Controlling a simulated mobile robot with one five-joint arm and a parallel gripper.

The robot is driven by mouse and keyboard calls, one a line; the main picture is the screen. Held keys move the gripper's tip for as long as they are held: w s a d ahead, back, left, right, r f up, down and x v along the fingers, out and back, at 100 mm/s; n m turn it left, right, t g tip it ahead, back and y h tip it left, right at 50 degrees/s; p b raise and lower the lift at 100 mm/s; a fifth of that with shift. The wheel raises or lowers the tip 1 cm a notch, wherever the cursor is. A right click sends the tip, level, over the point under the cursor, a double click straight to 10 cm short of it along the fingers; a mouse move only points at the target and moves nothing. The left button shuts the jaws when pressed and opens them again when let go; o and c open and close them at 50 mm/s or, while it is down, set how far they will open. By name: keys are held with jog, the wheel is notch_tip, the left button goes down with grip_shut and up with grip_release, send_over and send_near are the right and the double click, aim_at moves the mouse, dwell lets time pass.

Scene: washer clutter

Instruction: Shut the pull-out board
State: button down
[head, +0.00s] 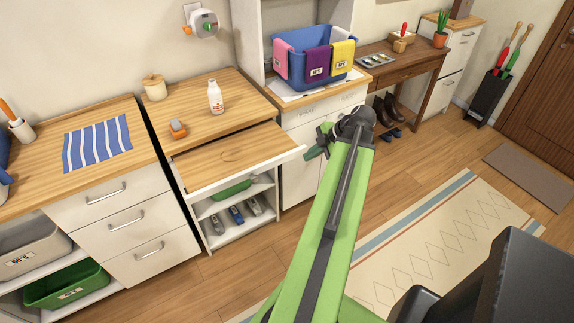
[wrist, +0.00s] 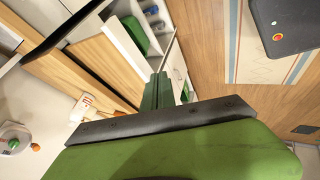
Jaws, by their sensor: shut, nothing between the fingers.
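The pull-out board (head: 220,158) is a wooden panel with a white front edge. In the head view it sticks out from under the wooden top of the middle white cabinet (head: 212,112), above open shelves. My gripper (head: 317,149), with green fingers, is shut and empty just right of the board's front right corner. My arm's end partly hides it, and I cannot tell whether it touches the board. In the wrist view the shut fingers (wrist: 158,91) point towards the cabinet fronts and shelves.
Shelves below hold a green bin (head: 230,190) and several grey and blue items. A blue basket (head: 314,54) with cloths stands behind my gripper. Floor in front is clear (head: 233,277).

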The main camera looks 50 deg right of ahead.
aim_at(288, 160)
jog(key=w+f+b, duration=0.8)
jog(key=shift+w+a, duration=0.1)
jog(key=shift+w, duration=0.55)
